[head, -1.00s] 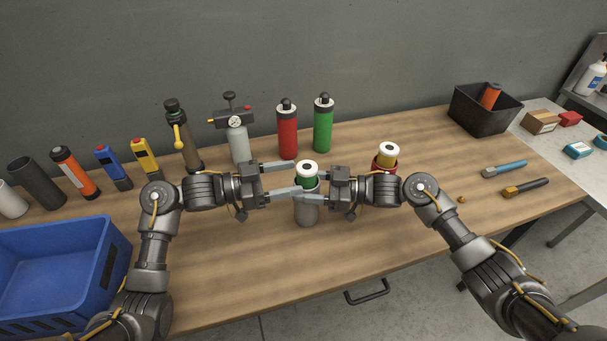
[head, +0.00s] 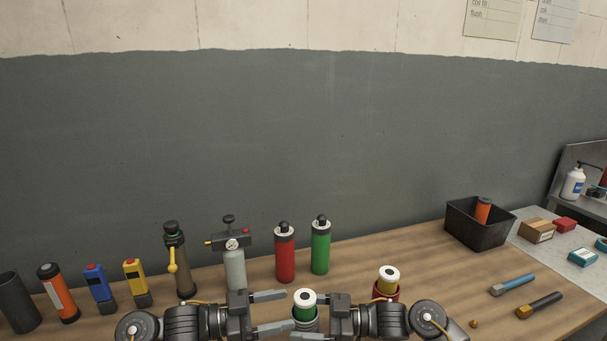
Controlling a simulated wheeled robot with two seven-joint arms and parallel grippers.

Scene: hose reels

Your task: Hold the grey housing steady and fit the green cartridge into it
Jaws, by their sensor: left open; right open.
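The green cartridge (head: 304,311), with a white, dark-centred top, stands upright in the mouth of the grey housing (head: 313,325). Only a short green band shows above the rim; how deep it sits is hidden. The housing's lower part is cut off by the picture's bottom edge. My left gripper (head: 290,310) is open, its two fingers pointing right, with tips just left of the cartridge. My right gripper (head: 316,325) is open at the right side of the housing; one finger shows in front, the other is mostly hidden. I cannot tell whether any finger touches.
A red holder with a yellow, white-topped cartridge (head: 388,280) stands just right. Red (head: 285,256) and green (head: 320,248) cylinders and a gauged grey pump (head: 234,265) stand behind. A black bin (head: 480,232) and two chisel-like tools (head: 512,285) are at right.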

